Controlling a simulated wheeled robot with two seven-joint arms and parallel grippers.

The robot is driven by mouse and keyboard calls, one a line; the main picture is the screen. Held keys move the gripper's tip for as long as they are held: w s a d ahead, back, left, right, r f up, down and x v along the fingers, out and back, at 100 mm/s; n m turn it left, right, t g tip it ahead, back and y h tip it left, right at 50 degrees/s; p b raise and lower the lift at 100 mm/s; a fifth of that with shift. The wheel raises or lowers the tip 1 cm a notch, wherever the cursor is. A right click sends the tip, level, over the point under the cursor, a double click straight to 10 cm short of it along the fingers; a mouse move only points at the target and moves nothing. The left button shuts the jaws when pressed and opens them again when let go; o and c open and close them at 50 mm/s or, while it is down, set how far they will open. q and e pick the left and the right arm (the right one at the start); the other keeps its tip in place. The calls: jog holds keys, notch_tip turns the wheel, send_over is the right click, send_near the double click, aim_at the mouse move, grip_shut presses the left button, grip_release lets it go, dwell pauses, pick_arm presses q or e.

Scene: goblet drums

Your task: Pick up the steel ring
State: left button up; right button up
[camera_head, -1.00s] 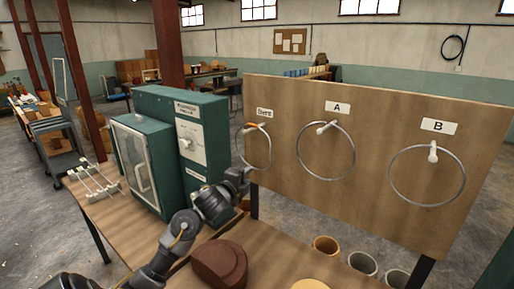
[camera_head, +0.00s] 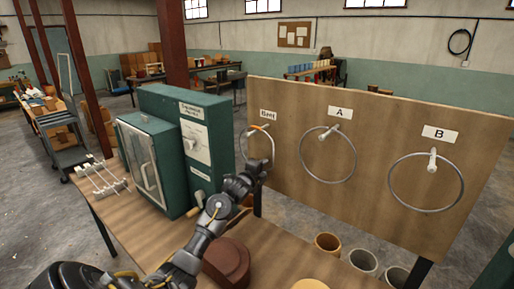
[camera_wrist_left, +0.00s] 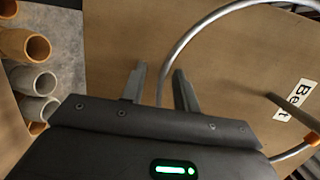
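Three steel-grey rings hang from pegs on an upright wooden board: one under the "Bent" label (camera_head: 244,150), with an orange part at its top, one under "A" (camera_head: 353,166) and one under "B" (camera_head: 461,190). My left gripper (camera_head: 258,170) is at the lower part of the "Bent" ring. In the left wrist view the two fingers of my left gripper (camera_wrist_left: 160,70) are apart, and the "Bent" ring (camera_wrist_left: 183,48) passes through the gap between them. I cannot tell whether they touch it. My right gripper is not in view.
The wooden board (camera_head: 300,105) stands behind the table (camera_head: 275,255). A green cabinet (camera_head: 207,140) is left of my left arm. A brown round block (camera_head: 227,262) is near my forearm. Several tubes, one tan (camera_head: 327,243), stand below the board.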

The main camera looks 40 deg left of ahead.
pick_arm(q)
grip_shut()
dwell(1.4)
